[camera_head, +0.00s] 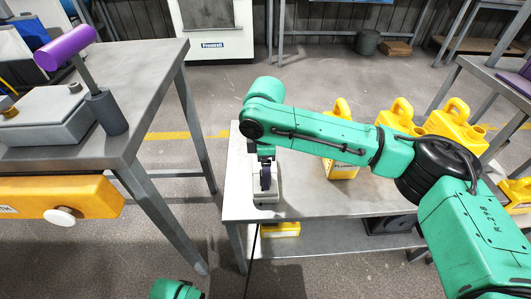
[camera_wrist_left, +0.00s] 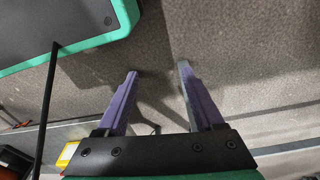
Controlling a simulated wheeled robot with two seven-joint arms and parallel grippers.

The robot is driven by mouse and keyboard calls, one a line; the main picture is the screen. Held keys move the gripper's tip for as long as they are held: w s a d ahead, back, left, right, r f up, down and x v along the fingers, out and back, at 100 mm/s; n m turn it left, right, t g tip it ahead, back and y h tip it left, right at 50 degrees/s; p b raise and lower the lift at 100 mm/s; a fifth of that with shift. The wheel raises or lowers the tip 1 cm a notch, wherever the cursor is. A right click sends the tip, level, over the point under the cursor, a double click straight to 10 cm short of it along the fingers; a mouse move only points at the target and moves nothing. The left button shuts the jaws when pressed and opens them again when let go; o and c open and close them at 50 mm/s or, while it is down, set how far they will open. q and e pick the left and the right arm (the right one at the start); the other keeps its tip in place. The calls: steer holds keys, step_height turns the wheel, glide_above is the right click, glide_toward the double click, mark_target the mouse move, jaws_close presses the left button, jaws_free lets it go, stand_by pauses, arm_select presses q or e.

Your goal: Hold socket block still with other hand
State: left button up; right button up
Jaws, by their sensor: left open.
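A light grey block (camera_head: 265,197) sits at the left end of the middle table; it may be the socket block, but its socket cannot be made out. My right arm reaches across from the right, and its gripper (camera_head: 266,178) points down at this block, partly hiding it. Whether its jaws touch or grip it cannot be told. My left arm shows only as a green piece at the bottom edge of the head view. In the left wrist view my left gripper (camera_wrist_left: 158,72) is open and empty, its purple fingers apart over bare floor.
Yellow jerry cans (camera_head: 341,165) stand on the middle table (camera_head: 236,205), partly behind my right arm. The left table (camera_head: 160,75) bears a grey box (camera_head: 45,122) and a purple-handled tool (camera_head: 65,48) in a dark cylinder. A black cable (camera_head: 250,262) hangs in front. Floor shows between the tables.

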steer(key=shift+f, duration=0.8)
jaws_close()
arm_select(q)
steer(key=shift+o, duration=1)
steer(key=o, duration=0.3)
steer(key=w+d+r+t, duration=0.1)
steer(key=w+d+r, duration=0.2)
steer(key=w+d, duration=0.1)
steer(key=shift+w+d+r+m+y, duration=0.15)
steer(key=shift+w+d+m+y, duration=0.1)
steer(key=shift+d+m+y, duration=0.25)
steer(key=w+d+r+t+h, duration=0.25)
steer(key=d+r+t, duration=0.65)
steer(key=d+r, duration=1.3)
steer(key=w+a+r+n+t+y, duration=0.25)
steer(key=w+r, duration=0.25)
steer(key=r, duration=0.4)
steer(key=shift+g+h, duration=0.25)
steer(key=shift+h, duration=0.05)
steer(key=x, duration=1.2)
steer(key=shift+a, duration=0.1)
steer(key=c, duration=1.5)
